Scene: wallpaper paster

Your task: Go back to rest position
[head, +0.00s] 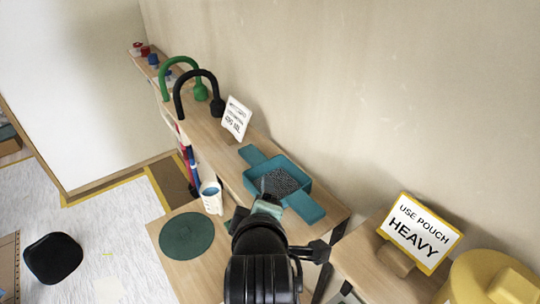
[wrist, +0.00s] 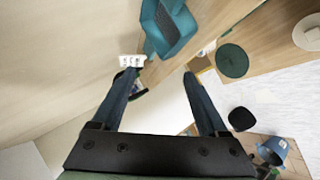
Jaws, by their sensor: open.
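My gripper (head: 268,205) is at the end of my black arm, in front of the teal tray (head: 306,206) in the head view. In the wrist view, my gripper (wrist: 159,74) has its two fingers wide apart with nothing held between them. The teal tray, holding dark granules (head: 279,182), sits on the wooden shelf (head: 215,150). It also shows beyond the fingers at the top of the wrist view (wrist: 178,38). My arm hides part of the area below the tray in the head view.
A round green mat (head: 187,236) lies left of my arm, near a white cup (head: 211,199). Green (head: 200,92) and black (head: 217,107) curved objects stand farther back. A black seat (head: 53,259) is left.

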